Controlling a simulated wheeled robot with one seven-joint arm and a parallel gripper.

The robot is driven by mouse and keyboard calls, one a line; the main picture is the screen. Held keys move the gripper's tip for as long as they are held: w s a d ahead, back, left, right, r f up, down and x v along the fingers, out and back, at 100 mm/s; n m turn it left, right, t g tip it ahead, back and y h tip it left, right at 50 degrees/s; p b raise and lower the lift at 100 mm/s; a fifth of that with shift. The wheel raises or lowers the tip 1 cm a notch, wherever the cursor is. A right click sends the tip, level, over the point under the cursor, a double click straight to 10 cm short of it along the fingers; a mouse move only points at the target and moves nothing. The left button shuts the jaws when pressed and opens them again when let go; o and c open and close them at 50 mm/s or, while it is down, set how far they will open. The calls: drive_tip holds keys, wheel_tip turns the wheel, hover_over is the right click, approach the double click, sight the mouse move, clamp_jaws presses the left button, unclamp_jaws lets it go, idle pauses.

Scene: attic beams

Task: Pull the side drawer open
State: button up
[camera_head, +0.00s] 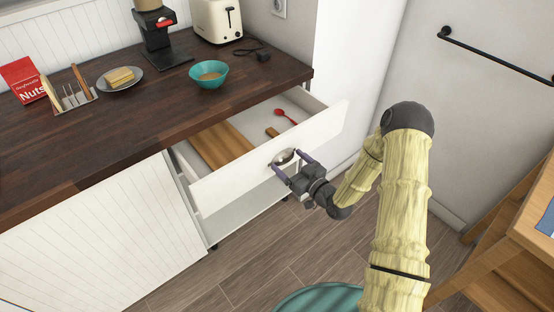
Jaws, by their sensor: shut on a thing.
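The side drawer (230,185) is white and stands pulled out from under the dark wooden counter (160,110). Inside it I see a wooden board (222,146), a red spoon (285,116) and a small wooden piece (272,132). My gripper (292,162) is at the drawer's front face, its two fingers shut on the round metal handle (284,156). The fingers partly hide the handle.
On the counter are a teal bowl (208,74), a plate (120,79) with food, a red Nuts bag (23,81), a coffee maker (158,40) and a toaster (217,20). A wooden furniture piece (520,235) stands right. A round teal object (318,298) is on the floor.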

drive_tip(key=v, duration=0.7)
drive_tip(key=shift+s+d+b, duration=0.2)
drive_tip(key=shift+s+b, duration=0.1)
drive_tip(key=shift+b, duration=0.05)
drive_tip(key=o, duration=1.1)
drive_tip(key=shift+d, duration=0.1)
drive_tip(key=shift+o, duration=0.2)
drive_tip(key=b+v, duration=0.1)
drive_tip(key=v, duration=1.6)
drive_tip(key=shift+s, duration=0.2)
